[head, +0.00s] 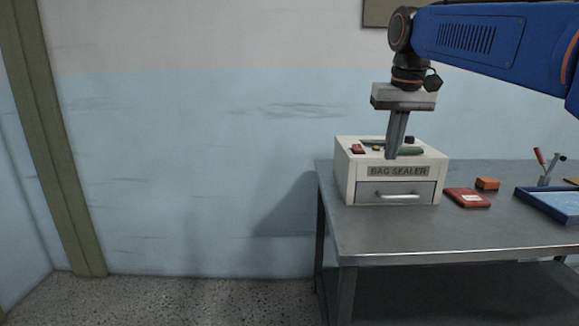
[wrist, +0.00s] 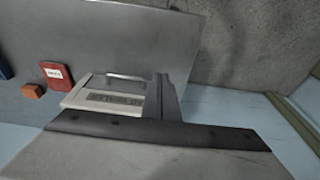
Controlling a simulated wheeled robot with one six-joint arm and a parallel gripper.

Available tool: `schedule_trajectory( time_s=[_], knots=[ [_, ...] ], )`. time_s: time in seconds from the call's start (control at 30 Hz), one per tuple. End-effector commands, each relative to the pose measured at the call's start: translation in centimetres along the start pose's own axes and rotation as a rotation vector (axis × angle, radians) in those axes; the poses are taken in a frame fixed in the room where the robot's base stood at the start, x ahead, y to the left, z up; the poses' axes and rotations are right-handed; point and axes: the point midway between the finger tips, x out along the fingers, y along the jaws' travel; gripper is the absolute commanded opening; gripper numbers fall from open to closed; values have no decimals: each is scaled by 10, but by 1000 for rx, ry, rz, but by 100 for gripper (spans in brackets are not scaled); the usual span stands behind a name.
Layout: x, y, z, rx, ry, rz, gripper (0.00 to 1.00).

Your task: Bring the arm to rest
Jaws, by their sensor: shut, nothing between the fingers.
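My arm reaches in from the upper right in the head view, and my gripper (head: 392,157) points straight down. Its fingers are shut together with nothing between them. In the head view the fingertips overlap the top of a white box labelled "BAG SEALER" (head: 345,187); I cannot tell whether they touch it. The box stands on a metal table (head: 400,232), and its grey front drawer with a handle looks closed. In the wrist view my gripper (wrist: 163,80) shows beside the box (wrist: 75,98), hiding part of it.
Small items, one a red block (head: 358,149), lie on the box top. To its right are a red packet (head: 467,198), an orange block (head: 487,183), a blue tray (head: 526,206) and a red-handled clamp (head: 540,158). Floor left of the table is clear.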

Motion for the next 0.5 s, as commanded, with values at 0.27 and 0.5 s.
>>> schedule_trajectory(
  time_s=[0.27, 0.5],
  knots=[
    [37, 19, 82, 0, 52, -2, 0],
    [84, 32, 157, -1, 102, -2, 0]
  ],
)
